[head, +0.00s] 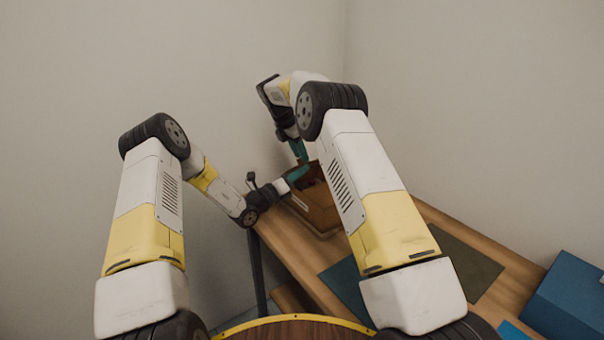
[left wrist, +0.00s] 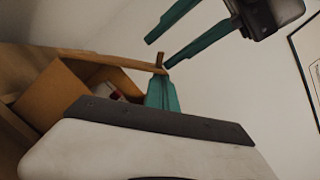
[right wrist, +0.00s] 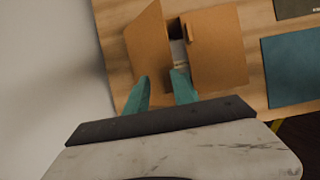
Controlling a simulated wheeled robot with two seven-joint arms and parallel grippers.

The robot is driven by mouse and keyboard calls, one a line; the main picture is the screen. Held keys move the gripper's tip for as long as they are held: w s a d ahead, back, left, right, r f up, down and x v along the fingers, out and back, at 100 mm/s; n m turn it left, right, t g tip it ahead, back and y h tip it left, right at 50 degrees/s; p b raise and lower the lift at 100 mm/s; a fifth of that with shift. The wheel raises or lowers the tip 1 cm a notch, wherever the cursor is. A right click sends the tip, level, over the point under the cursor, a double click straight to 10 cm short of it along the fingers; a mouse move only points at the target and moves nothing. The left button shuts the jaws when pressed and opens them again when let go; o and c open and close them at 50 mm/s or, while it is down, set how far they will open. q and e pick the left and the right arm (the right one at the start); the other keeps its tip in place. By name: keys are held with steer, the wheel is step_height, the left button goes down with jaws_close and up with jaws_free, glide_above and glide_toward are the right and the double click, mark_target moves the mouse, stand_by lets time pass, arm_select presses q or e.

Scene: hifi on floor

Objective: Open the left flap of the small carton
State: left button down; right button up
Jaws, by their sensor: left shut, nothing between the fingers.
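The small brown carton (head: 318,212) stands on the wooden table and is partly hidden by my right arm. In the right wrist view, one flap panel (right wrist: 147,48) stands tilted up at the left, and another panel (right wrist: 218,48) lies to the right of a narrow gap. In the left wrist view the carton (left wrist: 52,95) looks open, with a red and white item (left wrist: 112,92) inside. My left gripper (head: 299,172) is shut and empty at the carton's edge; its teal fingers (left wrist: 163,92) are close to a panel edge. My right gripper (right wrist: 161,88) is open above the carton, also visible in the left wrist view (left wrist: 160,52).
A dark teal mat (head: 345,287) and an olive-grey mat (head: 462,262) lie on the table (head: 285,243). A blue box (head: 568,297) is at the far right. Walls stand close behind the carton.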

steer(key=v, duration=0.7)
steer(key=s+d+r+m+y, duration=0.2)
steer(key=s+d+r+m, duration=0.4)
steer(key=r, duration=0.4)
steer(key=s+d+r+m+t+y, duration=0.1)
steer(key=s+d+r+m, duration=0.2)
steer(key=s, duration=0.4)
steer(key=s+d+r+m+y, duration=0.1)
steer(key=s+d+r+m, duration=0.15)
steer(key=s, duration=0.45)
arm_select(q)
steer(key=shift+w+a+r+n, duration=0.25)
steer(key=shift+w+r+n, duration=0.1)
steer(key=shift+n, duration=0.25)
arm_select(e)
steer(key=s+d+f+m+t, duration=0.1)
steer(key=s+m, duration=0.3)
steer(key=s, duration=0.4)
steer(key=s+d+f+m+y, duration=0.1)
steer(key=s+f+m, duration=0.2)
steer(key=s, duration=0.5)
steer(key=s+d+f+m+t+y, duration=0.1)
steer(key=s+f+m, duration=0.1)
steer(key=s+m, duration=0.3)
steer(key=shift+s+f+m+t, duration=0.25)
steer(key=shift+s+m+t, duration=0.1)
steer(key=shift+s, duration=1.8)
